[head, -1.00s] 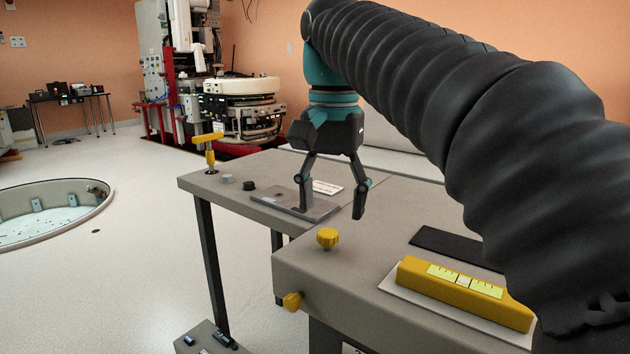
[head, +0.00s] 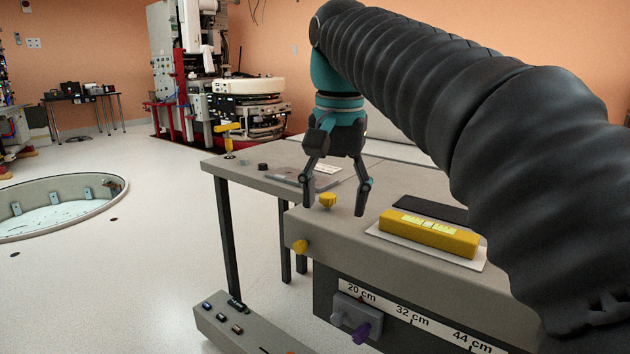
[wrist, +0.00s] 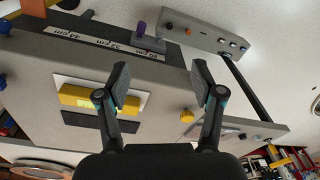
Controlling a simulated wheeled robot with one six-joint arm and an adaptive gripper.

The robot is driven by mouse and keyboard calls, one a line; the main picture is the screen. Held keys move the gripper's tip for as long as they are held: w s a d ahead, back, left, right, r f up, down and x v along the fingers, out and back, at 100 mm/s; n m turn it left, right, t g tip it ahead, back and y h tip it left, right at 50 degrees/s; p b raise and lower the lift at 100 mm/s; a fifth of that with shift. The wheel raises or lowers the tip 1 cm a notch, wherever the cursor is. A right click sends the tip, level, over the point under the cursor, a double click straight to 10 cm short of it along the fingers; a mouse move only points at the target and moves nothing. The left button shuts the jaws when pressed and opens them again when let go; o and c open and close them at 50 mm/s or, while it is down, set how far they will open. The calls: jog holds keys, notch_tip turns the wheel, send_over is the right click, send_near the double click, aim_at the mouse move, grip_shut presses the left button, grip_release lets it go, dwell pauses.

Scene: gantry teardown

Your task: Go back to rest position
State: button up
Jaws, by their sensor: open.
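My gripper (head: 335,200) hangs from the arm above the grey table top, its two fingers spread apart with nothing between them. In the wrist view my gripper (wrist: 162,85) also shows open and empty, over the table. A yellow knob (head: 327,200) stands on the table just by the left finger in the head view. A yellow block with a pale scale (head: 430,234) lies on a white plate to the right of the gripper; it also shows in the wrist view (wrist: 82,97), left of the fingers.
A slider with a purple knob (head: 360,333) sits on the table front along a scale marked in cm (head: 411,318). A control box (head: 228,322) is at lower left. A yellow T-handle (head: 228,135) stands at the far corner. A round floor pit (head: 60,210) lies left.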

notch_tip(320, 180, down, 12)
jog(key=d+n+t, duration=0.2)
jog(key=n, duration=0.2)
jog(key=s+d+f+t, duration=0.1)
jog(key=s+d+f, duration=0.4)
jog(key=s+f, duration=0.1)
jog(key=s+d+f+t, duration=0.1)
jog(key=s+d+f, duration=0.4)
jog(key=s, duration=0.4)
jog(key=shift+s+d+f+m+t, duration=0.3)
jog(key=shift+d+f+t, duration=0.1)
jog(key=shift+d, duration=0.05)
jog(key=shift+c, duration=0.2)
dwell(1.3)
